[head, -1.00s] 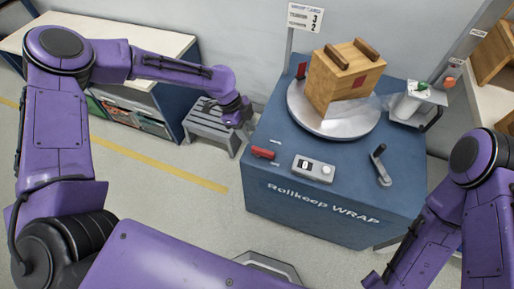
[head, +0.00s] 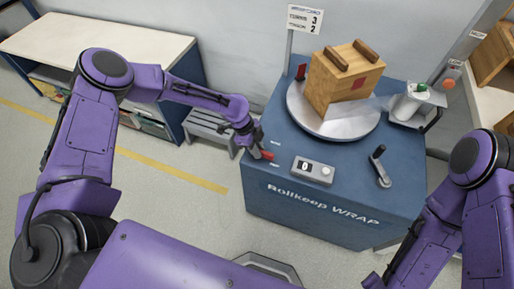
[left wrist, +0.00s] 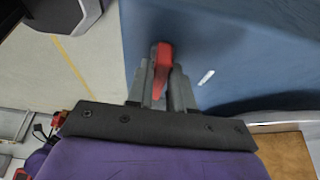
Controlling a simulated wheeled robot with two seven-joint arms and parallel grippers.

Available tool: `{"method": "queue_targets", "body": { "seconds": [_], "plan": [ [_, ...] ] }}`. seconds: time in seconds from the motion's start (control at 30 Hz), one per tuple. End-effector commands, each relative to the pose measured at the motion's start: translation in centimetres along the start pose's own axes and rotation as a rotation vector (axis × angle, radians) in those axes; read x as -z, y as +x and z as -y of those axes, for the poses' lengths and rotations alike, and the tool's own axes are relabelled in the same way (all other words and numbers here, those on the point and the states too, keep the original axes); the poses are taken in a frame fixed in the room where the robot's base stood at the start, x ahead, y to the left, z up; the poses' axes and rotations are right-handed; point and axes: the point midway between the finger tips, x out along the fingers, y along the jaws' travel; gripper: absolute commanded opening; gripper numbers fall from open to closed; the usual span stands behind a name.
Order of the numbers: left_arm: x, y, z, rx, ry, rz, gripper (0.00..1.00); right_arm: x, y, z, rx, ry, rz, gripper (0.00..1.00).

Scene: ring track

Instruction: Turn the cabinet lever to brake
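The wrapping cabinet (head: 300,218) is blue, with a small red lever (head: 266,156) at the left of its top. My left gripper (head: 257,149) reaches over the cabinet's left edge and covers part of this lever. In the left wrist view, the red lever (left wrist: 162,58) lies between the two grey fingers (left wrist: 160,85). They sit close on both sides of it and look shut on it. Pale label marks (head: 275,143) are beside the lever; their words are too small to read. My right gripper is out of view.
A wooden box (head: 343,80) stands on the round turntable (head: 335,127). A grey dial panel (head: 312,171) and a black crank (head: 379,165) are right of the lever. A grey step stool (head: 211,130) and a white-topped bench (head: 100,48) stand to the left.

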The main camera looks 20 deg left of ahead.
Motion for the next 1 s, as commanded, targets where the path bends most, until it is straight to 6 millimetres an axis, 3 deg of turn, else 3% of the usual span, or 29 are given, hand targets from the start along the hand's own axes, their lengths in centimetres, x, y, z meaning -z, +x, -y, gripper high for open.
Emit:
{"method": "queue_targets", "body": {
  "seconds": [0.43, 1.0],
  "plan": [
    [0.1, -0.2, 0.0, 0.053, -0.125, 0.002, 0.0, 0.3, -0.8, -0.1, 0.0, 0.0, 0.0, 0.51],
    [0.0, -0.1, -0.2, 0.251, -0.605, 0.005, 0.0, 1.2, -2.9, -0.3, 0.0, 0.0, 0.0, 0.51]
  ]
}}
